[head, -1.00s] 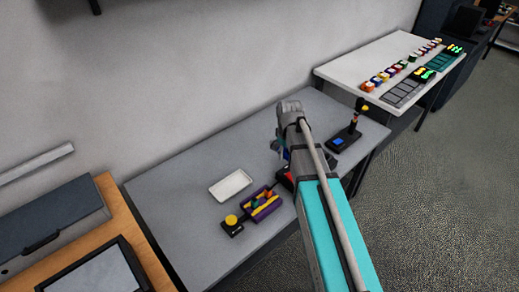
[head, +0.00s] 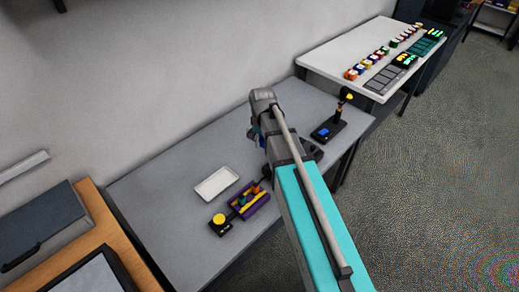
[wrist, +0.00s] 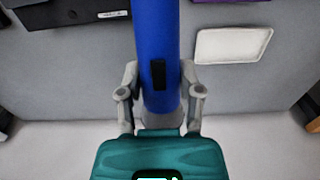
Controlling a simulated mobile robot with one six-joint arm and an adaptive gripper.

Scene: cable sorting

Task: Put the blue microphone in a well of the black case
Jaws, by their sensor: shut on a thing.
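The blue microphone (wrist: 153,40) stands large in the middle of the wrist view, with a dark patch on its side. My gripper (wrist: 160,86) is shut on it, one finger on each side. The microphone's far end runs out of the top of the view. A dark body with a white label (wrist: 75,14), apparently the black case, lies at the upper left of the wrist view, beyond the microphone. In the head view my arm covers most of the gripper and the microphone. A dark piece (head: 313,150), perhaps the case, shows right of my arm; its wells are hidden.
A white tray (head: 216,184) and a purple box (head: 255,205) lie on the grey table (head: 165,190), with a yellow-button device (head: 219,225) nearby. A joystick device (head: 328,130) stands right of my arm. The wall (head: 150,80) bounds the back.

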